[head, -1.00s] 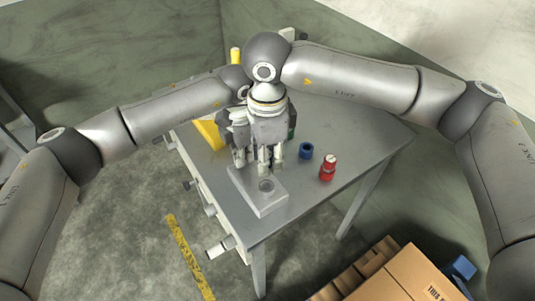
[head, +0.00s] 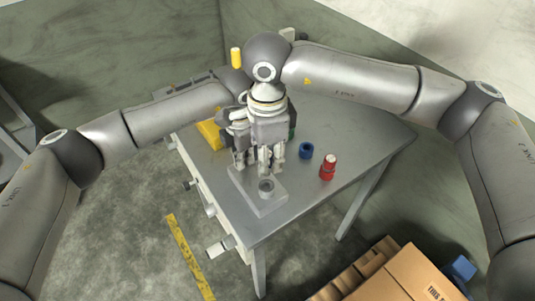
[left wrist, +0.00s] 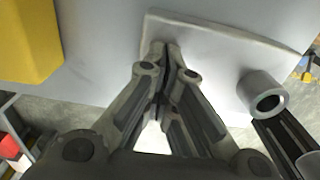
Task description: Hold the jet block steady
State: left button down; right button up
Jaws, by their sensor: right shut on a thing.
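The jet block (head: 243,181) is a light grey slab at the table's near left corner, with a hollow round collar (head: 266,187) on top. In the left wrist view the slab (left wrist: 222,48) and collar (left wrist: 265,92) show from above. My right gripper (head: 271,170) points down at the collar's far side and is shut, apparently on the collar; the contact is partly hidden. Its finger shows beside the collar in the left wrist view. My left gripper (head: 243,164) is beside it, over the slab's far left part. Its fingertips (left wrist: 169,45) are together with nothing visible between them.
A blue ring (head: 306,151) and a red cylinder (head: 327,167) stand on the grey table (head: 350,140) to the right. A yellow piece (head: 209,134) lies left behind the grippers. Cardboard boxes (head: 405,275) stand on the floor at front right.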

pick_arm(q)
jog(key=shift+s+f, duration=0.2)
jog(key=shift+f, duration=0.15)
pick_arm(e)
jog(key=shift+f, duration=0.1)
dwell(1.1)
jog(key=shift+f, duration=3.7)
jog(key=o, duration=1.1)
jog(key=shift+r, duration=0.15)
notch_tip(320, 180, up, 12)
jog(key=shift+s+f, duration=0.1)
pick_arm(q)
jog(key=shift+r, duration=0.1)
